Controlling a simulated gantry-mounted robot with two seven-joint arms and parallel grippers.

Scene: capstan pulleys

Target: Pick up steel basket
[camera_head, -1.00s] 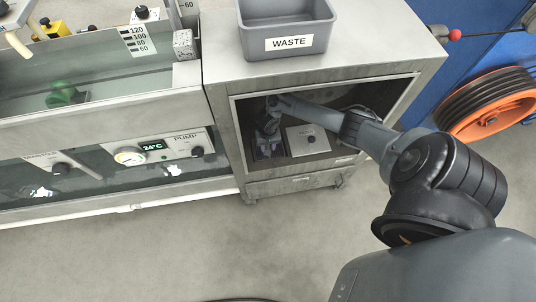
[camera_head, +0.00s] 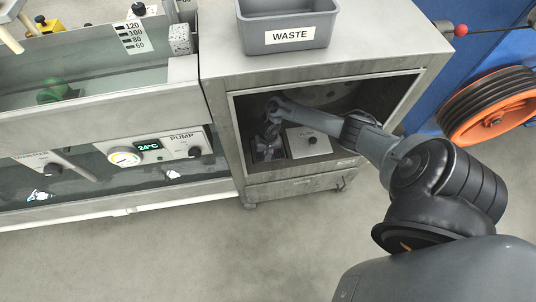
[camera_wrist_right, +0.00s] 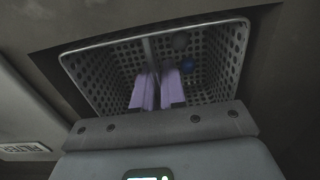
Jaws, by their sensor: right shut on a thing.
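The steel basket (camera_wrist_right: 215,62) is a perforated grey bin, seen from above in the right wrist view. A thin grey bar runs across its opening between my fingers. My right gripper (camera_wrist_right: 158,90) is shut on this bar, its two pale purple fingers close together over the basket. In the head view, my right arm reaches into the open cabinet, and the right gripper (camera_head: 268,143) is low at its left side. The basket there is dark and mostly hidden by the gripper. My left gripper is in neither view.
The steel cabinet (camera_head: 224,75) frames the arm closely above and at the sides. A grey waste bin (camera_head: 290,36) sits on top. A water tank (camera_head: 80,122) is at left; the floor in front is clear.

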